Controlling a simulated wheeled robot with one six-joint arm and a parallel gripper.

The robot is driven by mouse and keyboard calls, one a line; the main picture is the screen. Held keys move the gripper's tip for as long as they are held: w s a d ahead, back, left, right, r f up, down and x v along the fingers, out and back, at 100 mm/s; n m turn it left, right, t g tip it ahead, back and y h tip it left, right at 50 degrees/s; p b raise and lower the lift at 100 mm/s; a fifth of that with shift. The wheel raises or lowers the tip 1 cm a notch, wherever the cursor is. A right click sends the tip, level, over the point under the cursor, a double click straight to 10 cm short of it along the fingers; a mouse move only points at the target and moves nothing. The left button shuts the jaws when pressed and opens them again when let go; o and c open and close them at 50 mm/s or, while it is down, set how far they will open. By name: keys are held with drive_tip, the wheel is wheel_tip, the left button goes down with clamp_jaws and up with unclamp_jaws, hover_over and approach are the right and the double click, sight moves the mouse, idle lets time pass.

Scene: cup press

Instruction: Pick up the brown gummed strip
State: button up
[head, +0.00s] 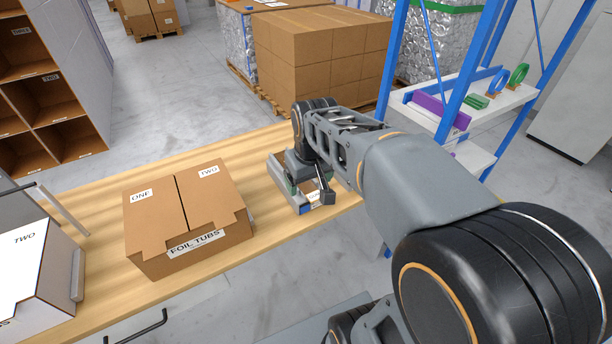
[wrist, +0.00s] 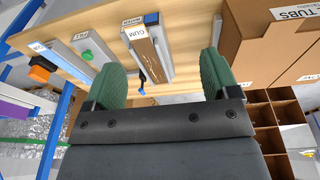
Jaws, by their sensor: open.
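A brown strip (wrist: 146,58) lies lengthwise along a grey holder (wrist: 163,58) labelled GUM in the wrist view. My gripper (wrist: 161,62) is open, with its two green finger pads apart on either side of that holder in the picture. The pads hold nothing, and I cannot tell how far above the holder they are. In the head view my gripper (head: 307,188) is over the right end of the wooden table, and it and the arm cover most of the holders there.
A cardboard box (head: 185,215) labelled FOIL TUBS stands left of my gripper on the wooden table (head: 85,205). In the wrist view another grey holder (wrist: 68,60) with a green knob (wrist: 86,54) lies beside the GUM holder. A blue-framed shelf (head: 490,100) stands at the right.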

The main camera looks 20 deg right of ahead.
drive_tip(key=w+d+f+g+b, duration=0.2)
drive_tip(key=w+d+f, duration=0.1)
drive_tip(key=w+d, duration=0.4)
drive_tip(key=shift+n, duration=0.4)
drive_tip(key=f, duration=0.2)
drive_tip(key=w+f, duration=0.1)
drive_tip(key=f, duration=0.4)
drive_tip(key=shift+w+a, duration=0.15)
drive_tip(key=shift+a, duration=0.1)
drive_tip(key=shift+d+f, duration=0.15)
drive_tip(key=shift+f, duration=3.2)
drive_tip(key=shift+f, duration=0.25)
drive_tip(key=shift+c, duration=0.3)
drive_tip(key=c, duration=1.2)
drive_tip(key=shift+o, duration=0.2)
